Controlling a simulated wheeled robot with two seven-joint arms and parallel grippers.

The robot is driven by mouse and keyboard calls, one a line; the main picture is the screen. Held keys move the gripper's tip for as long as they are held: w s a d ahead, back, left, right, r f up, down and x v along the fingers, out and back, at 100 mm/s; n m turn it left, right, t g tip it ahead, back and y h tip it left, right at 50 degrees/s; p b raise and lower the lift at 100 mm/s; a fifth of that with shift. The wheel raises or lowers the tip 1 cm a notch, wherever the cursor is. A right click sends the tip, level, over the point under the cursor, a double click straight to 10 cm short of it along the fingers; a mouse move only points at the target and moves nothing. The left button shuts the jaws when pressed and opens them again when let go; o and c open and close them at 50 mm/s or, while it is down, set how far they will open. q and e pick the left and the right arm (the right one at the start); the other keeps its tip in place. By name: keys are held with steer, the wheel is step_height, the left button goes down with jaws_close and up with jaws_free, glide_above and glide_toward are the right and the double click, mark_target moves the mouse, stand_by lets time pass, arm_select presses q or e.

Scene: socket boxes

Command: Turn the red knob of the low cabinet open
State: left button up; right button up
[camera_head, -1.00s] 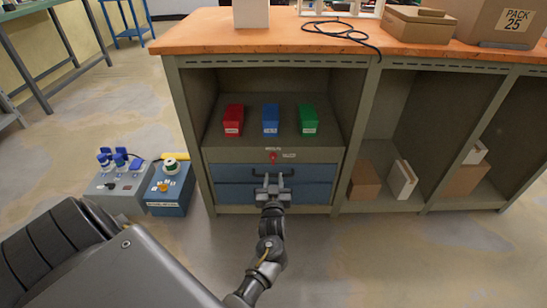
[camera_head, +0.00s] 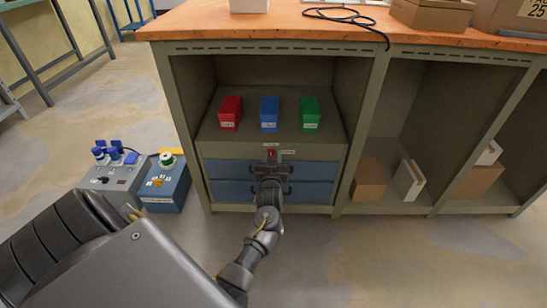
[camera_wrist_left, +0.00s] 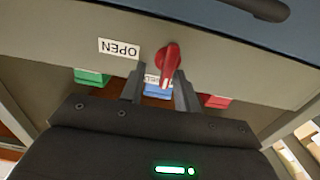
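The red knob (camera_head: 271,153) sits on the grey strip above the blue drawers of the low cabinet (camera_head: 188,110). In the left wrist view the knob (camera_wrist_left: 169,60) appears with an upside-down OPEN label (camera_wrist_left: 119,48) at its left. Its handle points down in that picture, toward a second label (camera_wrist_left: 154,79) that is partly hidden. My left gripper (camera_wrist_left: 157,82) is open, with one finger on either side of the knob's handle end. Contact cannot be made out. In the head view my left gripper (camera_head: 270,167) is just below the knob. My right gripper is not in view.
Red (camera_head: 230,113), blue (camera_head: 269,114) and green (camera_head: 310,114) boxes stand on the shelf above. Drawer handles (camera_head: 233,171) stick out below the knob. Two control boxes (camera_head: 165,187) stand on the floor at left. Cartons (camera_head: 369,180) sit in the right compartment.

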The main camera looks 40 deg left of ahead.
arm_select(q)
steer(key=shift+s+a, duration=0.15)
steer(key=shift+a, duration=0.15)
jaws_close()
